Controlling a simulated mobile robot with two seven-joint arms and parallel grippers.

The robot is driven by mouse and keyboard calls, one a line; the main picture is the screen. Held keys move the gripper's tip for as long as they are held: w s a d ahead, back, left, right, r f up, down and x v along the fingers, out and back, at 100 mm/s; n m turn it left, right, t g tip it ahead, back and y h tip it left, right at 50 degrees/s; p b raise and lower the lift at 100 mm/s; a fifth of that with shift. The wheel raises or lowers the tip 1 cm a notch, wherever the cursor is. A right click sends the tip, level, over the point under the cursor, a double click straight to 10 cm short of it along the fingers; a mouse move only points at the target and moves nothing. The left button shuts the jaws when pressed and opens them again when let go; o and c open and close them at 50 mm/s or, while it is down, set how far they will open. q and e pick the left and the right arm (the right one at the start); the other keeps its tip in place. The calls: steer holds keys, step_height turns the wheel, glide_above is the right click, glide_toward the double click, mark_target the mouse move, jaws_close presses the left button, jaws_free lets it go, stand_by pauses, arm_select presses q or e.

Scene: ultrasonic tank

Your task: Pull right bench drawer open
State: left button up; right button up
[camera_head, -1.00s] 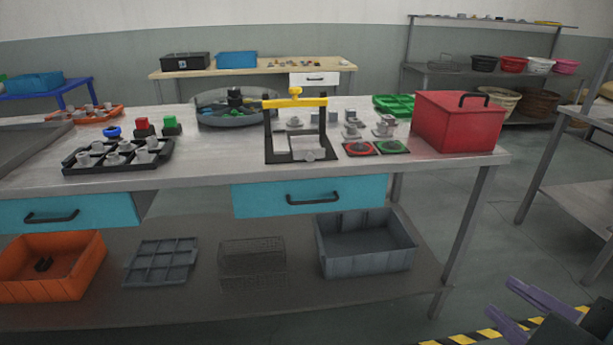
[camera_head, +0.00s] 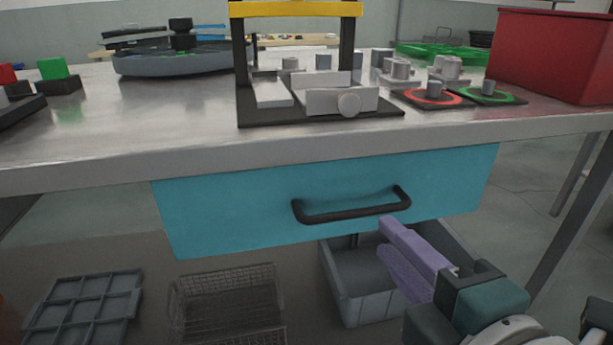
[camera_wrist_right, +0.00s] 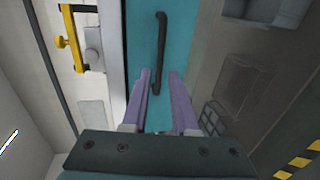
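The right bench drawer (camera_head: 240,205) has a plain blue front under the bench top and looks shut. Its black bar handle (camera_head: 350,207) runs across the middle of the front. My right gripper (camera_head: 385,240) is just below and right of the handle, apart from it in the head view. The handle (camera_wrist_right: 160,55) there lies ahead of the fingertips, in line with the gap, over the blue drawer front (camera_wrist_right: 180,45). My left gripper is in neither view.
A steel bench top (camera_head: 120,130) carries a black and yellow fixture (camera_head: 243,60) and a red box (camera_head: 555,55). On the shelf below are a grey bin (camera_head: 350,290), a wire basket (camera_head: 225,310) and a grey divided tray (camera_head: 85,310). A bench leg (camera_head: 575,200) stands at right.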

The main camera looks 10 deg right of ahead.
mark_target(365, 214)
steer(key=b+x, duration=0.1)
steer(key=x, duration=0.7)
steer(key=shift+w, duration=0.3)
steer(key=shift+c, duration=0.3)
jaws_close()
stand_by(0.7)
